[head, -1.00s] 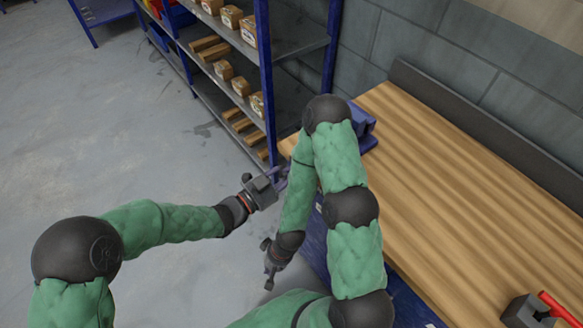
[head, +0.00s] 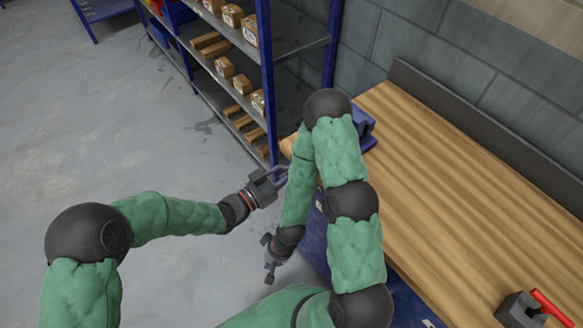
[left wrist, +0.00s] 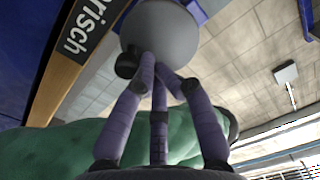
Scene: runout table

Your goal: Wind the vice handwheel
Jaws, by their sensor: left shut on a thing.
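The vice (head: 367,125) is a blue body at the left end of the bench, mostly hidden behind my right arm. In the left wrist view, its handwheel (left wrist: 160,30) is a round grey disc with a black knob (left wrist: 127,65) at its lower left. My left gripper (head: 280,175) reaches in from the left beside the bench end. Its purple-grey fingers (left wrist: 152,68) come together at the lower edge of the wheel, beside the knob. The exact grip point is hard to see. My right gripper (head: 270,276) hangs low in front of the bench, away from the vice, its jaws too small to read.
The wooden bench top (head: 450,190) is mostly clear. A grey block with a red handle (head: 548,303) lies at its lower right. A blue shelf rack (head: 266,90) with boxes stands behind the left gripper. The floor (head: 110,140) at left is open.

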